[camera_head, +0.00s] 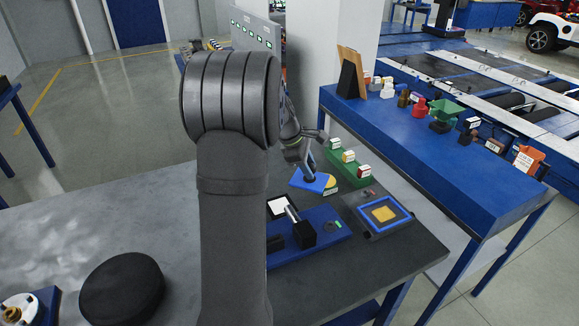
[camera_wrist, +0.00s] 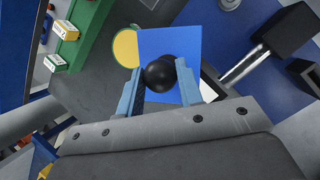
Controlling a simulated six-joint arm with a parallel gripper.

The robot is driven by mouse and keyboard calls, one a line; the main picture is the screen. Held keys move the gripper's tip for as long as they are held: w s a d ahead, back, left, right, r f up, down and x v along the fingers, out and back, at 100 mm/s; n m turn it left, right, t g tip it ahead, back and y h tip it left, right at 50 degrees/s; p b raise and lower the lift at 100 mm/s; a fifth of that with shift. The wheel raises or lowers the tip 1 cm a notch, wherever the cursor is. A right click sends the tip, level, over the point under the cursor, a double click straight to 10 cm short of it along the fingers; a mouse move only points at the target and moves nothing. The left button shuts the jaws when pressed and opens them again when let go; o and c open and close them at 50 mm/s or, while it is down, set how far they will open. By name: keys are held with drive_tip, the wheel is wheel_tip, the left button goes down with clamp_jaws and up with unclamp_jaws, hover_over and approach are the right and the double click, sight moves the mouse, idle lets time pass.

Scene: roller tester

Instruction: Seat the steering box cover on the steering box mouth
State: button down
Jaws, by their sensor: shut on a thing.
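The steering box cover is a flat blue square plate (camera_head: 318,184) with a round black knob. My gripper (camera_head: 308,174) is shut on the knob, and the plate is at the fingertips. In the wrist view the fingers (camera_wrist: 159,78) sit on either side of the knob, with the blue plate (camera_wrist: 170,42) beyond it. A dark-rimmed white square (camera_head: 279,207) lies on the bench, left of the cover in the head view; it may be the steering box mouth. The plate and a finger partly hide it in the wrist view (camera_wrist: 208,90). I cannot tell the cover's height above the bench.
A silver shaft (camera_head: 292,214) and black blocks (camera_head: 304,236) stand on a blue base beside the white square. A yellow disc (camera_head: 332,183) lies partly under the cover. A green rack (camera_head: 352,177) holds small boxes behind. A blue-framed tray (camera_head: 384,214) is at right.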

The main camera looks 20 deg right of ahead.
drive_tip(key=s+d+m+g+y, duration=0.1)
drive_tip(key=s+d+m+y, duration=0.3)
drive_tip(key=s+d+m, duration=0.4)
drive_tip(key=s+d+m+g+y, duration=0.1)
drive_tip(key=s+d+m+y, duration=0.4)
drive_tip(key=d+m, duration=0.5)
drive_tip(key=s+r+m, duration=0.1)
drive_tip(key=s+m, duration=0.1)
drive_tip(key=m, duration=0.6)
drive_tip(key=shift+s+d+m, duration=0.2)
drive_tip(key=shift+s+m, duration=0.1)
drive_tip(key=shift+s, duration=0.05)
drive_tip(key=shift+f, duration=0.1)
drive_tip(key=shift+f, duration=2.85)
drive_tip(key=shift+f, duration=0.25)
drive_tip(key=shift+f, duration=0.75)
drive_tip(key=c, duration=0.9)
unclamp_jaws()
